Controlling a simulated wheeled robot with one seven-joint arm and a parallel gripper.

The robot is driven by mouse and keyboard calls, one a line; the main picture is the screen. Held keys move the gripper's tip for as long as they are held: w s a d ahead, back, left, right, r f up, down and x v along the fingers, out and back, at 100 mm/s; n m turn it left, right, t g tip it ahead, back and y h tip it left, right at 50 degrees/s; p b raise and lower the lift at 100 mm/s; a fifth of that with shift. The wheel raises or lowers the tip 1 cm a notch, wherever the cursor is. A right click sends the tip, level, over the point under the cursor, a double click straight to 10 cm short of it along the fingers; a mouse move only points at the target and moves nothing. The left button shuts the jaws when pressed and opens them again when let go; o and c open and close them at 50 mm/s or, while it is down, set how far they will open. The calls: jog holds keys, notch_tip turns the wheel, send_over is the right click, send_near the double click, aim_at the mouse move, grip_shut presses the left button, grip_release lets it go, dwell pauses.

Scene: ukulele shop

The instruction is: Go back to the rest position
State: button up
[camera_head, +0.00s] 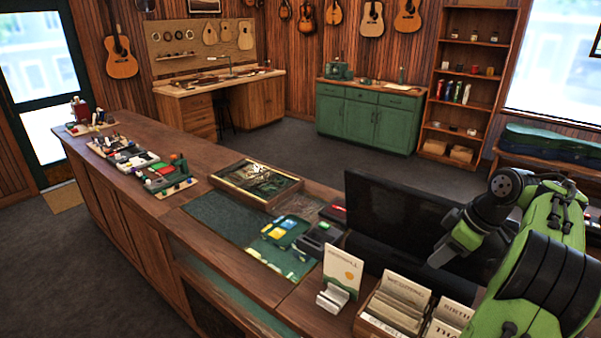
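My green and black arm reaches in from the lower right, in front of the dark monitor. Its far end, where my gripper (440,256) is, points down and left beside the monitor's right part. I cannot make out the fingers or whether they are open or shut. No held object shows there.
A long wooden counter (150,210) runs across the left and middle. On it are a monitor (395,225), a framed tray (258,182), a card stand (343,268) and a box of cards (395,305). Open floor (330,160) lies behind, before a green cabinet (365,115).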

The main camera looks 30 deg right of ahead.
jog(key=w+a+r+m+b, duration=0.15)
jog(key=w+a, duration=0.25)
jog(key=a, duration=0.4)
jog(key=w+a+r+n+p, duration=0.1)
jog(key=w+a+r, duration=0.25)
jog(key=a, duration=0.55)
jog(key=s+a+m+h+b, duration=0.1)
jog(key=s+a+m, duration=0.15)
jog(key=a, duration=1.15)
jog(key=s+a+f, duration=0.3)
jog(key=s, duration=0.3)
jog(key=s+a+f+m+t+b, duration=0.1)
jog(key=s+a+f, duration=0.1)
jog(key=s, duration=0.4)
jog(key=shift+s+a+f+m+t+h, duration=0.3)
jog(key=shift+a+f+h, duration=0.1)
jog(key=shift+a, duration=0.1)
jog(key=shift+d, duration=0.1)
